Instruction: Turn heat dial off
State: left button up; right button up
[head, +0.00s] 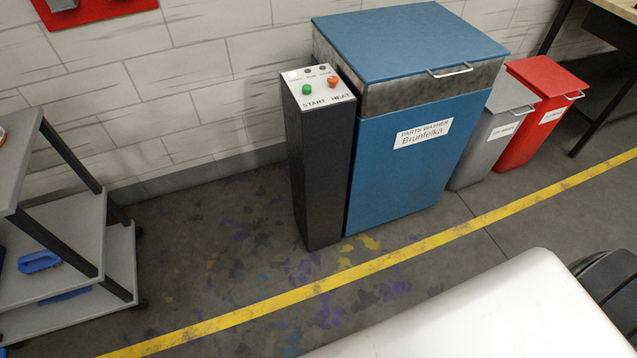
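The heat dial (333,82) is a small orange-red knob on the sloped top of a dark control pillar (320,170). It sits above the label HEAT; its exact setting is too small to tell. A green START button (307,89) is to its left. Several small indicator lights sit behind them, one of them white and bright. The pillar stands against the left side of a blue parts washer (415,160) with its lid shut. Neither of my grippers shows in the head view.
A grey bin (495,135) and a red bin (543,115) stand right of the washer. A yellow floor line (260,307) crosses in front. The paint-stained floor before the pillar is clear.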

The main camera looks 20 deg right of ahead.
aim_at(332, 81)
jog(key=z, duration=0.75)
